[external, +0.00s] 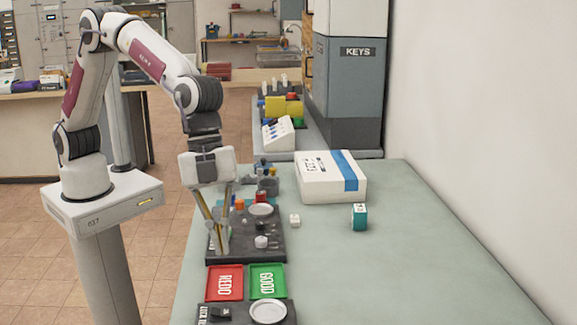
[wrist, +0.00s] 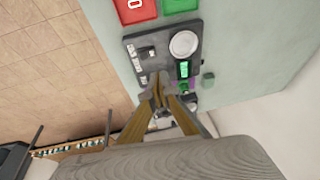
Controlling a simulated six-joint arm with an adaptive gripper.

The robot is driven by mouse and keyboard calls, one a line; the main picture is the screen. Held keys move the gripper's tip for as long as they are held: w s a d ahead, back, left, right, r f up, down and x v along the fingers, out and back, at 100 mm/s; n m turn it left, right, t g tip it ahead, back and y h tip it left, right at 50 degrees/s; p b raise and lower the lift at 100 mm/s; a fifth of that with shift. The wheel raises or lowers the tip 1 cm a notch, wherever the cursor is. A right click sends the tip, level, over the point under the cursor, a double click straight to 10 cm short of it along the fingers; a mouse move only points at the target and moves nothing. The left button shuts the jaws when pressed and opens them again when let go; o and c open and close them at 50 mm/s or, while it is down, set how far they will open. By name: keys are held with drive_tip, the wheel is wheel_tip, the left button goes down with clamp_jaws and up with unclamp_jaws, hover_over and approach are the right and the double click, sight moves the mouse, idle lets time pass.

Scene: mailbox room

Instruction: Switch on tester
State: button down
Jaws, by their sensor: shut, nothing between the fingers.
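A dark panel (external: 205,318) with lettering, cut off by the lower edge in the external view, seems to be the tester. It has a dark switch (external: 222,312) at left and a round pale dish (external: 268,312) at right. In the wrist view the tester (wrist: 165,40) shows the switch (wrist: 146,52), the dish (wrist: 184,44) and a lit green display (wrist: 184,68). My gripper (external: 222,252) is shut and empty. In the wrist view its fingertips (wrist: 158,85) overlap the tester's lower part, below the switch; contact cannot be told. They hide part of the panel.
Red (external: 225,284) and green (external: 268,281) trays lie just beyond the tester. Another dark board (external: 272,247) with small parts lies behind them. A white box (external: 330,177) and teal cube (external: 359,216) stand farther right. The table's right side is clear.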

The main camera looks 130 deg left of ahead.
drive_tip(key=shift+s+a+r, duration=0.1)
drive_tip(key=shift+a+r, duration=0.25)
drive_tip(key=shift+r, duration=0.5)
drive_tip(key=shift+n, duration=0.3)
drive_tip(key=s+r+n, duration=0.2)
drive_tip(key=s+r, duration=0.1)
drive_tip(key=s, duration=1.1)
drive_tip(key=s+r+n+t+y, duration=0.1)
drive_tip(key=s+r+n, duration=0.2)
drive_tip(key=s, duration=1.1)
drive_tip(key=s+r+n+t, duration=0.1)
drive_tip(key=s+r+n, duration=0.2)
drive_tip(key=s, duration=1)
drive_tip(key=shift+v, duration=0.95)
